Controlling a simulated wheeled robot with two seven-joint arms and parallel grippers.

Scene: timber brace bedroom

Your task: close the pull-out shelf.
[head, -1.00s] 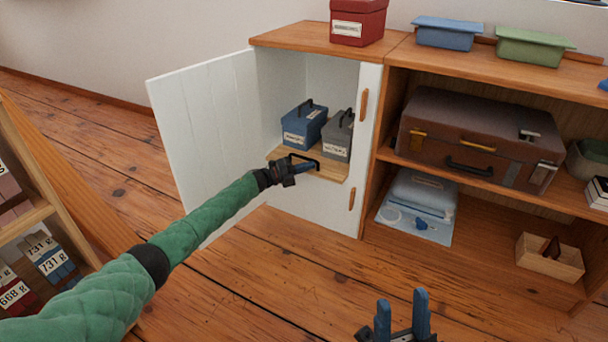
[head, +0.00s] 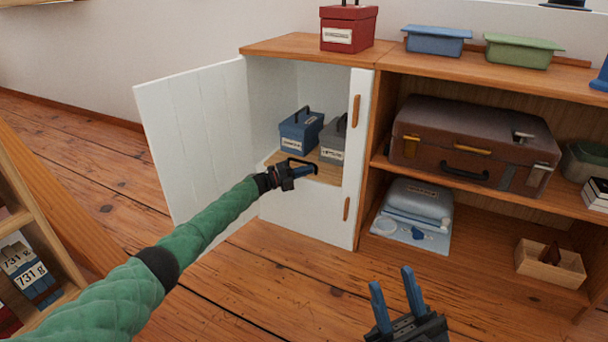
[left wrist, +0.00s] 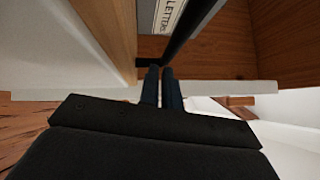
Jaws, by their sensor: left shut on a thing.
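The pull-out shelf (head: 322,175) is a light wooden board inside the white cabinet with the open door. It carries a blue box (head: 298,137) and a grey box (head: 331,146), which is partly hidden by the cabinet's front post. A dark bracket handle (head: 300,161) is at the shelf's front. My left gripper (head: 304,171) is shut on this handle. In the left wrist view its fingers (left wrist: 163,78) are close together at a dark bar, with a labelled box front (left wrist: 168,15) beyond. My right gripper (head: 391,276) is open and empty above the floor at the bottom.
To the right, an open bookcase holds a brown suitcase (head: 475,145), a grey case (head: 418,198) and a small wooden box (head: 550,264). Another shelf unit stands at the left edge.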

